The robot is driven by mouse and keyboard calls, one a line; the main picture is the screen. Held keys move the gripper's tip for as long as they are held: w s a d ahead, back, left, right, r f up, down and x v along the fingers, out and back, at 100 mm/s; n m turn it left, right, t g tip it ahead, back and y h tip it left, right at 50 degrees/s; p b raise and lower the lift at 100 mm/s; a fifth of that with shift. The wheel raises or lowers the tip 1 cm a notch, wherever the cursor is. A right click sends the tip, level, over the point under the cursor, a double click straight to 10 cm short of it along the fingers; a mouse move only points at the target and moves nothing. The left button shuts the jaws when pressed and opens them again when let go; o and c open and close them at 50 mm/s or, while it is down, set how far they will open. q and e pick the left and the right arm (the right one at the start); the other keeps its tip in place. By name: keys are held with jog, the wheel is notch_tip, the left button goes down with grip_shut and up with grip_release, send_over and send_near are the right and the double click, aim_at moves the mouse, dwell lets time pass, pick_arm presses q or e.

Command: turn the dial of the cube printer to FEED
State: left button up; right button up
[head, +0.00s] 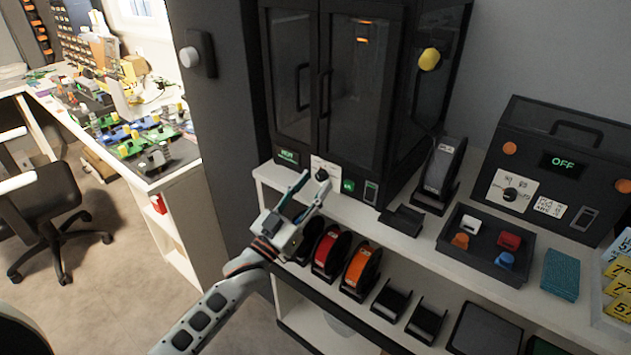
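The cube printer appears to be the tall black cabinet (352,85) with two glass doors. Its small black dial (322,174) sits on a white label plate at the front base, and the lettering is too small to read. A small green-lit display (287,157) is left of the dial, with a green button (348,185) to its right. My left gripper (314,181) is open and empty, pointing up at the dial. Its fingertips are close around the dial in the picture; I cannot tell whether they touch it. My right gripper is not in view.
A black box (555,150) with an OFF display and its own dial (510,193) stands right. Coloured spools (361,272) sit below, close to my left gripper. An office chair (52,210) stands left.

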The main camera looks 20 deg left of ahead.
pick_arm(q)
jog(key=shift+x, duration=0.8)
grip_shut()
